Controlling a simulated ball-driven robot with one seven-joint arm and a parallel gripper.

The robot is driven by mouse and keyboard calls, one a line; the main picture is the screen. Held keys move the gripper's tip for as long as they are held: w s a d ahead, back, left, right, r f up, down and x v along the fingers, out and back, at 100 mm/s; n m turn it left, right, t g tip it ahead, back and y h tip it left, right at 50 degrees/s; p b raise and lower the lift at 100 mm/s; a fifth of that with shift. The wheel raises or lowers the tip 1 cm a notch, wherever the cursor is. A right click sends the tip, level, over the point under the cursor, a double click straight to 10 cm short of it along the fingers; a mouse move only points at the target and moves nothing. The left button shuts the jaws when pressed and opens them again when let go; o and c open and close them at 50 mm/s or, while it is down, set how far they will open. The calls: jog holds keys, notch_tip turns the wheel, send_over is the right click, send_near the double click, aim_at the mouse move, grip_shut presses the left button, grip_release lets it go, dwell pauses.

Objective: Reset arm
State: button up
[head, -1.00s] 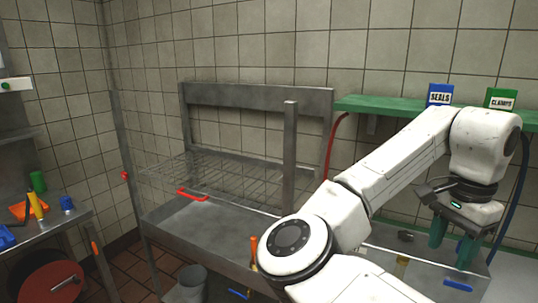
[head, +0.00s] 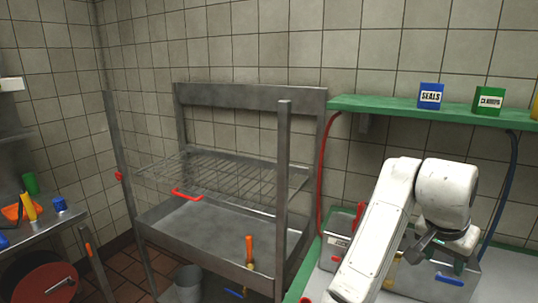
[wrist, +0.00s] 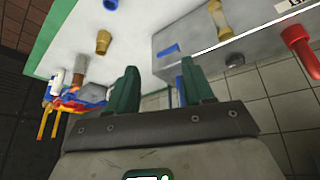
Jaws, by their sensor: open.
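My white arm (head: 385,235) is folded at the right of the head view, in front of the counter.
A green shelf (head: 400,107) holds a blue SEALS box (head: 430,96) and a green CLAMPS box (head: 489,100). A steel sink stand (head: 200,230) with a wire rack stands in the middle. A side table (head: 50,232) with small items is at left. A brass fitting (wrist: 103,42) lies on the counter.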

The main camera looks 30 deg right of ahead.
jog(key=a+f+n+t, duration=0.1)
jog(key=a+f+n, duration=0.45)
jog(key=f, duration=0.35)
jog(key=a+f+n+t, duration=0.1)
jog(key=a+f+n, duration=0.3)
jog(key=f+n, duration=0.3)
jog(key=s+a+f+n+y, duration=0.2)
jog(key=s+a+f, duration=0.3)
jog(key=a, duration=0.3)
jog(key=s+a+f+n+y, duration=0.2)
jog(key=s+a+f, duration=0.3)
jog(key=a+f, duration=0.3)
jog(key=shift+a+f+g+y, duration=0.3)
jog(key=shift+a+g+y, duration=0.1)
jog(key=shift+a+y, duration=0.15)
jog(key=shift+s, duration=0.1)
